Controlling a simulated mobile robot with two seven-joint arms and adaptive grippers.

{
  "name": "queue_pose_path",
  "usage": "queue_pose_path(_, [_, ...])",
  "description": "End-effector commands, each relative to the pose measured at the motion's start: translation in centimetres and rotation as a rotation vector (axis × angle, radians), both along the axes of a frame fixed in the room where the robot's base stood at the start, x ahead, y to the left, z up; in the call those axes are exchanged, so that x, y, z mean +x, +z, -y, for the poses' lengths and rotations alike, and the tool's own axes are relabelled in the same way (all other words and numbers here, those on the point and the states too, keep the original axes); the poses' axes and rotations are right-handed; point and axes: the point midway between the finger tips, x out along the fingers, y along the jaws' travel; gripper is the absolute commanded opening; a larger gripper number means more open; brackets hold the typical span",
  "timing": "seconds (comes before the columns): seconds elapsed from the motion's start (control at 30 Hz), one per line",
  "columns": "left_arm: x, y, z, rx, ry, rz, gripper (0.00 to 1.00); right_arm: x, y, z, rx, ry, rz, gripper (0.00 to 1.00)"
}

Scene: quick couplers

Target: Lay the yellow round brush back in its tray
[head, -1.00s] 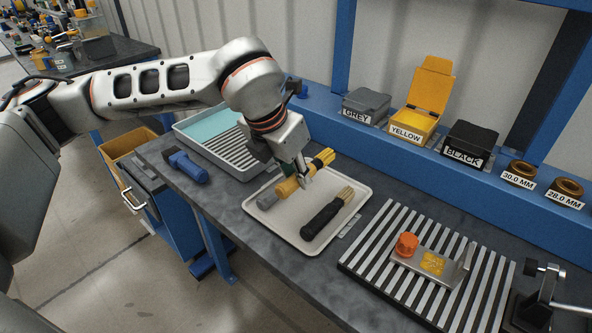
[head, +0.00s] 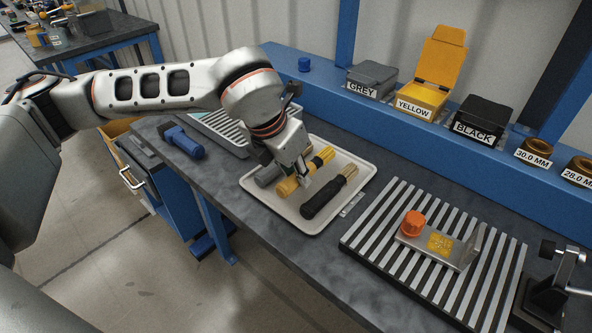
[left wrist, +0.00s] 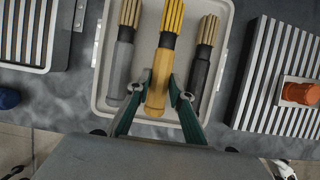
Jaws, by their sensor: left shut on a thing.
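The yellow round brush (head: 288,186) has a yellow handle, a dark collar and yellow bristles. My left gripper (head: 304,176) is shut on its handle over the tray (head: 289,221). In the left wrist view the yellow brush (left wrist: 158,82) lies between the two green-sided fingers (left wrist: 158,98), bristles pointing away. It lines up between the grey brush (left wrist: 121,67) on the left and the black brush (left wrist: 203,62) on the right, roughly parallel to both. Whether it touches the tray floor is hard to tell. My right gripper is not in view.
A slatted rack (head: 371,238) with an orange-capped metal part (head: 412,223) is right of the tray. Labelled grey, yellow and black boxes line the back ledge.

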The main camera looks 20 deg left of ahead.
Motion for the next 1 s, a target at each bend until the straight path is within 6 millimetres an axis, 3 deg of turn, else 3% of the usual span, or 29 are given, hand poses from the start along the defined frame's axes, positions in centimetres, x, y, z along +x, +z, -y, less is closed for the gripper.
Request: queue_pose_path(1.0, [0.0, -1.3, 0.0, 0.0, 0.001, -0.001, 0.0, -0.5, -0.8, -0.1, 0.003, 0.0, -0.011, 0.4])
